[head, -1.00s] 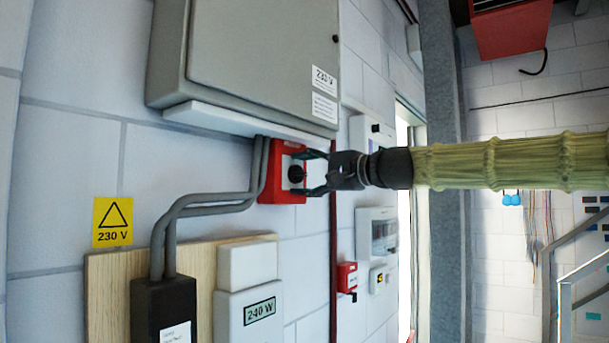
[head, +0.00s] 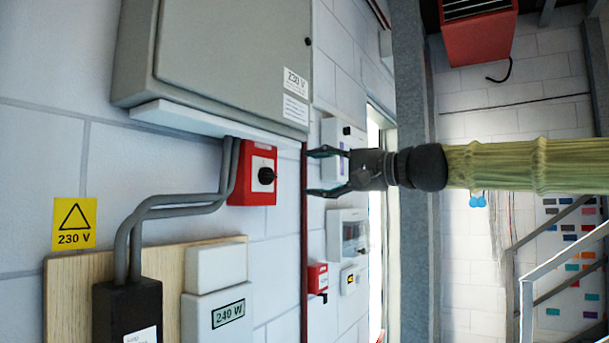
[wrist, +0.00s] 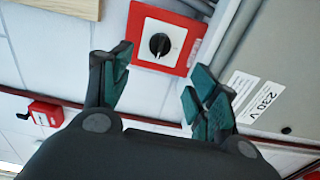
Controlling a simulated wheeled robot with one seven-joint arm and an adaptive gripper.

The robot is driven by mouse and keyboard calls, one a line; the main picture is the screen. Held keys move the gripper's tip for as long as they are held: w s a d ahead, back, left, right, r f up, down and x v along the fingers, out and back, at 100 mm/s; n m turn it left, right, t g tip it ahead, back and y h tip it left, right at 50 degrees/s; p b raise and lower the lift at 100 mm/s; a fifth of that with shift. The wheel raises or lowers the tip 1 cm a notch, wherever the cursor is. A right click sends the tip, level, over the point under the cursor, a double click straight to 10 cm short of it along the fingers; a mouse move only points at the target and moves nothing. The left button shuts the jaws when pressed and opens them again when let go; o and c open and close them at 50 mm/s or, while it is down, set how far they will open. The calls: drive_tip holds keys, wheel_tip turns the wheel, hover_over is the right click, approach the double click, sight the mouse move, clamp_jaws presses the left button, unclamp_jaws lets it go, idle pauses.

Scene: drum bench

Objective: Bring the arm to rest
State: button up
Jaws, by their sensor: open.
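My gripper (head: 318,171) is open and empty, to the right of the red switch box in the head view. A gap of wall shows between its fingertips and the switch. The red switch box (head: 253,172) has a white plate and a black knob (head: 266,176). In the wrist view the two fingers (wrist: 158,88) stand apart, with the red switch box (wrist: 165,38) beyond them. Its knob (wrist: 160,44) shows a white mark. My arm reaches in from the right in a pale green sleeve.
A grey cabinet (head: 225,58) hangs above the switch, with grey conduits (head: 180,205) beside it. A small red box (head: 317,278) and a white panel (head: 347,236) are on the wall below my gripper. A grey pillar (head: 408,170) stands behind my arm.

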drive_tip(key=shift+s+d, duration=0.2)
drive_tip(key=shift+d, duration=0.1)
drive_tip(key=shift+f, duration=0.1)
